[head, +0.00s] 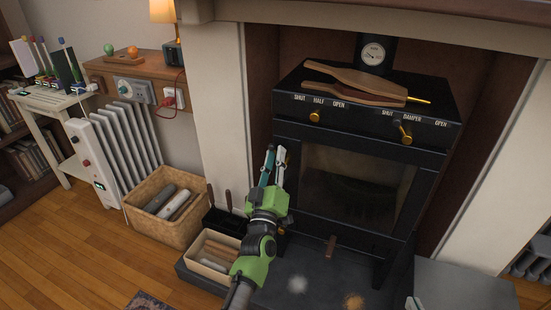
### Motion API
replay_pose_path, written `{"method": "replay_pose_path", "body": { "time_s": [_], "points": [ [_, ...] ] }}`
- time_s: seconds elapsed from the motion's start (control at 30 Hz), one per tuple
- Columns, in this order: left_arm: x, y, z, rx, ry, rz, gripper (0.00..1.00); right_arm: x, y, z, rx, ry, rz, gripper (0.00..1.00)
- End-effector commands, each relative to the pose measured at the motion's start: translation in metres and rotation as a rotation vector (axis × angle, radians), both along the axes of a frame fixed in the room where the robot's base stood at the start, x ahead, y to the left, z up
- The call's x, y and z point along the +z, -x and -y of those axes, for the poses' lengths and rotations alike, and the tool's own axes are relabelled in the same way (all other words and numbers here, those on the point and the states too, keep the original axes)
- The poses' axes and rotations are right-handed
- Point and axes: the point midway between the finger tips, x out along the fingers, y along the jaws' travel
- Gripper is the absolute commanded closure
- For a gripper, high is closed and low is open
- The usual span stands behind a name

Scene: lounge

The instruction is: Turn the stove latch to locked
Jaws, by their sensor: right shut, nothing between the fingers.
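The black stove (355,130) stands in the fireplace, its glass door (355,185) closed. I cannot make out the latch for certain; my left gripper covers part of the door's left edge. Only a small tip of my right gripper (412,303) shows at the bottom edge, clear of the stove.
Brass knobs marked shut, half, open (315,116) and damper (405,135) are on the stove front. Wooden bellows (360,82) lie on top. A white radiator (115,150) is further left.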

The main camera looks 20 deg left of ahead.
Motion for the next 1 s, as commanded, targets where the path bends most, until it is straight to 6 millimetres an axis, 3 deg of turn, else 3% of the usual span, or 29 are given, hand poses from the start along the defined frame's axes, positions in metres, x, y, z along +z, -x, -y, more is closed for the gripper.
{"method": "replay_pose_path", "body": {
  "time_s": [0.33,0.47,1.0],
  "points": [
    [-0.001,0.001,0.001,-0.001,-0.002,-0.001,0.75,0.001,0.0,0.0,0.0,-0.001,0.004,1.0],
    [-0.005,0.01,0.003,-0.001,-0.002,-0.003,0.75,0.001,0.0,0.0,0.0,-0.001,0.004,1.0],
    [-0.037,0.099,0.02,0.0,-0.002,-0.003,0.75,0.001,0.0,0.0,0.0,0.0,0.002,1.0]
  ]
}}
